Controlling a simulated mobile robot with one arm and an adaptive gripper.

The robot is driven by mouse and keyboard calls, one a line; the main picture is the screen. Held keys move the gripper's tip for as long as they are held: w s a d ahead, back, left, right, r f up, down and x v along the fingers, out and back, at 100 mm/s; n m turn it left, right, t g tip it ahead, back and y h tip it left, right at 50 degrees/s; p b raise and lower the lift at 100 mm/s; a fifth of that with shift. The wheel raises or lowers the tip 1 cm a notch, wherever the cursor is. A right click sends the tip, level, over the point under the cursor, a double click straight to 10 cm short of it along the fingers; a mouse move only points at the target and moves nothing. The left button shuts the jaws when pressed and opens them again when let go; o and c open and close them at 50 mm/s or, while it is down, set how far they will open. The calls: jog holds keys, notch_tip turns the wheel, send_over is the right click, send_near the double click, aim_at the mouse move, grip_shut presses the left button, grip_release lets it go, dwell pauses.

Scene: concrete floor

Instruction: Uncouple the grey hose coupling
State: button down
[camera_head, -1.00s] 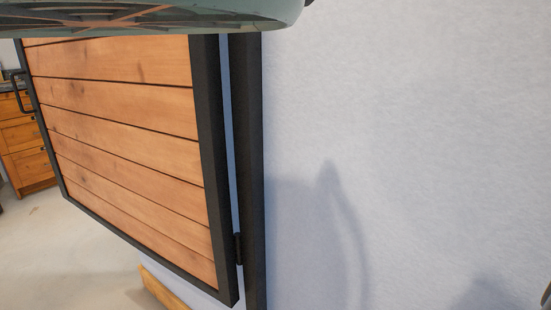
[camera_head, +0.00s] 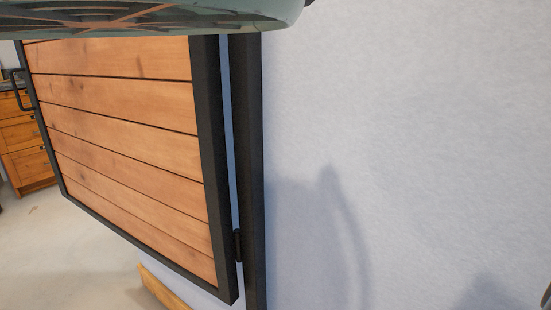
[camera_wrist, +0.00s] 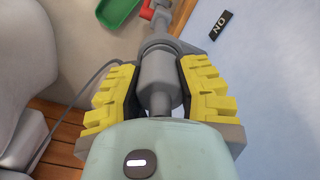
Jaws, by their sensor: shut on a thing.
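In the wrist view the grey hose coupling (camera_wrist: 158,72) lies between the two yellow-padded fingers of my gripper (camera_wrist: 158,92). My gripper is shut on it, with one finger on each side of its thick round body. A narrower grey part runs up from the coupling toward a red piece (camera_wrist: 147,11) at the top. The lower end of the coupling is partly hidden by my gripper's pale green body. Whether the coupling's halves are joined or apart cannot be told. The head view does not show the coupling or my fingers.
The head view shows a wooden slatted gate (camera_head: 125,130) beside a pale wall (camera_head: 420,130).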

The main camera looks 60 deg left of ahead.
jog(key=shift+f, duration=0.5)
jog(key=c, duration=0.6)
grip_release()
jog(key=shift+r, duration=0.1)
notch_tip(320, 180, up, 9)
jog(key=p, duration=0.8)
